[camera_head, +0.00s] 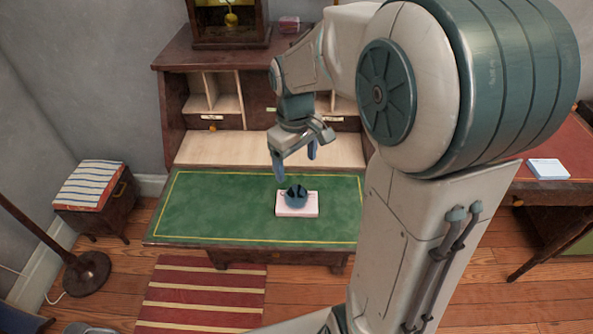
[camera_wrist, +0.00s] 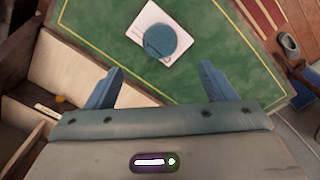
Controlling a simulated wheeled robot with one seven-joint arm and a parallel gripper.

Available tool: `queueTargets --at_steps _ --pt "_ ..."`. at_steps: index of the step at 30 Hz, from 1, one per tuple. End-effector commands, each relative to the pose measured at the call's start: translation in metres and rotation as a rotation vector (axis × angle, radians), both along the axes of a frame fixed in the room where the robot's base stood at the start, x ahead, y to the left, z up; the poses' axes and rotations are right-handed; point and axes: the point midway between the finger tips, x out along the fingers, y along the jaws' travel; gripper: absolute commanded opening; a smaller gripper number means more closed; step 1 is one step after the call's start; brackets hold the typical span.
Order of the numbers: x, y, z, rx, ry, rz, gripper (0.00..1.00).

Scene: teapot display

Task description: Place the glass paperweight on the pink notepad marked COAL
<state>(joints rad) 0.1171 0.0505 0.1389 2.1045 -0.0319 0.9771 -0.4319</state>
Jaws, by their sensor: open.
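The glass paperweight (camera_head: 296,195) is a dark blue, rounded piece. It rests on a pale pink notepad (camera_head: 284,211) on the green top of the desk. In the wrist view the paperweight (camera_wrist: 168,41) sits on the pad (camera_wrist: 184,62), with pad showing around it; any marking is too small to read. My gripper (camera_head: 296,164) is above and behind the pad, apart from the paperweight. In the wrist view its two blue fingers (camera_wrist: 160,84) are spread with nothing between them.
The green desk top (camera_head: 205,205) is clear around the pad. Behind it stand open desk compartments (camera_head: 212,92) and a wooden case (camera_head: 229,22). A bluish-white pad (camera_head: 548,168) lies on a red-topped desk at the right. A striped stool (camera_head: 92,185) stands at left.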

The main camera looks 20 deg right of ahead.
Motion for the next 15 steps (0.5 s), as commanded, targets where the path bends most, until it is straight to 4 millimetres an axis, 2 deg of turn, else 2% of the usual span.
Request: queueTargets --at_steps 5,8,15 --pt "-0.012 0.001 0.013 -0.001 -0.015 -0.032 0.77" --pt "-0.034 0.001 0.020 -0.001 -0.044 -0.100 0.77" --pt "-0.101 0.001 0.027 0.034 -0.129 -0.323 0.77"
